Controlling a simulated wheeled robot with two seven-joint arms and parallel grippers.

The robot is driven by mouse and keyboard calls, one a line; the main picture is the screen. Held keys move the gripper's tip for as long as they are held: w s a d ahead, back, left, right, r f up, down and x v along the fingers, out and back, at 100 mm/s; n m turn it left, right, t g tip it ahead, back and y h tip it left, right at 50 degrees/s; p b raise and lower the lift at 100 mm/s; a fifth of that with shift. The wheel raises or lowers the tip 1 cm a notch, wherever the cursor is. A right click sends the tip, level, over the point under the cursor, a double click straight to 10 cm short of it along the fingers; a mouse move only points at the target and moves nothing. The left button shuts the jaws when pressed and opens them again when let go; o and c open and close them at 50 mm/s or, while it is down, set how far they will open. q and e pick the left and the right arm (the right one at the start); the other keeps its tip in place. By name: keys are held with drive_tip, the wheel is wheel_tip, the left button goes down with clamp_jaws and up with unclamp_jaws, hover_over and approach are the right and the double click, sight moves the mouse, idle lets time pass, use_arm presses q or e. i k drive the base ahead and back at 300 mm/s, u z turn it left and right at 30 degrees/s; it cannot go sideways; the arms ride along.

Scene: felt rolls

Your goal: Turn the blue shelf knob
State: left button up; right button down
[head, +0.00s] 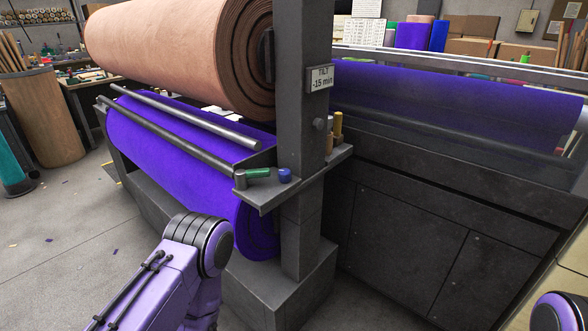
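The blue shelf knob (284,175) is a short, dark blue round knob. It sits upright on a small grey shelf (262,196) fixed to the front of a dark grey post. A green cylindrical piece with a grey end (256,174) lies just left of the knob on the same shelf. Part of my purple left arm shows below and left of the shelf, clear of the knob in the picture. Only a small part of my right arm shows at the bottom right corner. Neither gripper is in view.
The dark post (300,130) stands beside the shelf, with a "TILT -15 min" sign (320,78). A tan felt roll (170,50) hangs above a purple roll (170,150), with grey bars (185,118) between. Yellow and brown cylinders (338,124) stand behind the post. Grey floor (60,235) is open at left.

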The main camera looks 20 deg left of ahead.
sight(284, 174)
drive_tip(key=z, duration=1.6)
drive_tip(key=i, duration=0.6)
drive_tip(key=u, duration=2.35)
